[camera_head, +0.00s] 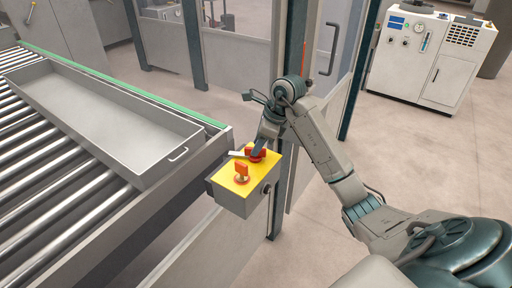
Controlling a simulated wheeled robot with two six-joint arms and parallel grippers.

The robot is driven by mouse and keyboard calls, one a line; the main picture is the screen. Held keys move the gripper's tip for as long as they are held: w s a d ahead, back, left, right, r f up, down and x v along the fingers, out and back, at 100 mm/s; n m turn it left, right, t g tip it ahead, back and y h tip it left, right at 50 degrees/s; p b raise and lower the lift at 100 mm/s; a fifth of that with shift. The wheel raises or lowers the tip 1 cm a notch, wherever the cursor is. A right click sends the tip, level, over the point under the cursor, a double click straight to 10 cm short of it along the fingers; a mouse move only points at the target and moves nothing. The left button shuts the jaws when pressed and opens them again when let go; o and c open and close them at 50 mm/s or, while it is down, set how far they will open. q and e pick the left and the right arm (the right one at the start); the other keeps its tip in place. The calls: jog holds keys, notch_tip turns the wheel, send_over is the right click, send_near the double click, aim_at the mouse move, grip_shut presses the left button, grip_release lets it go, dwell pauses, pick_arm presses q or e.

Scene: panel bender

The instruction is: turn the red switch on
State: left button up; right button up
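A grey control box (237,204) with a yellow top stands beside the right end of the roller conveyor. Two red switches sit on its top. The near red switch (241,172) has an upright handle and is in clear view. The far red switch (255,154) is partly covered by my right gripper (251,153). The gripper's fingertips are right at this far switch, pointing down to the left. I cannot tell whether they touch or grip it. My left gripper is not in view.
A long grey metal tray (100,112) with a handle lies on the roller conveyor (65,205). A dark post and glass-panelled fence (236,62) stand behind the box, close to my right arm. A white cabinet (430,55) stands at the back right. Floor on the right is clear.

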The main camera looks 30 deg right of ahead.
jog(key=shift+x, duration=0.85)
jog(key=shift+c, duration=0.4)
grip_shut()
